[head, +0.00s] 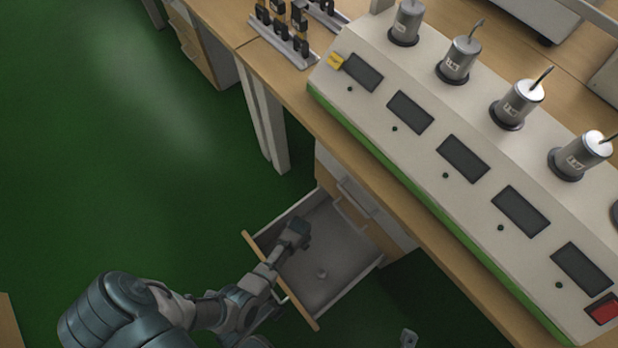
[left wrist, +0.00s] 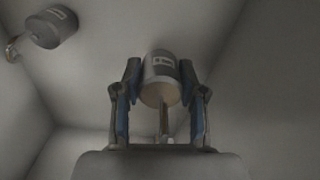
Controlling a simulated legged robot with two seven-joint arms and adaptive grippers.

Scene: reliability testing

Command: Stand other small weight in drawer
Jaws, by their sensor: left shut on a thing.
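A small grey metal weight (left wrist: 160,78) with a pale label is between the fingertips of my left gripper (left wrist: 159,88) in the left wrist view, its stem pointing back toward the palm. In the head view my left gripper (head: 296,234) is inside the open drawer (head: 338,232), near its left side; the held weight is hidden there by the gripper. Another small weight (head: 322,274) stands on the drawer floor toward the front; a weight also shows at the upper left of the left wrist view (left wrist: 52,27). A small grey piece at the bottom edge may be my right gripper.
A long test unit (head: 420,140) with several displays and larger hooked weights stands on the wooden table (head: 352,163) above the drawer. A rack of small dark parts (head: 285,38) is at the table's left end. Green floor (head: 130,170) is open at left.

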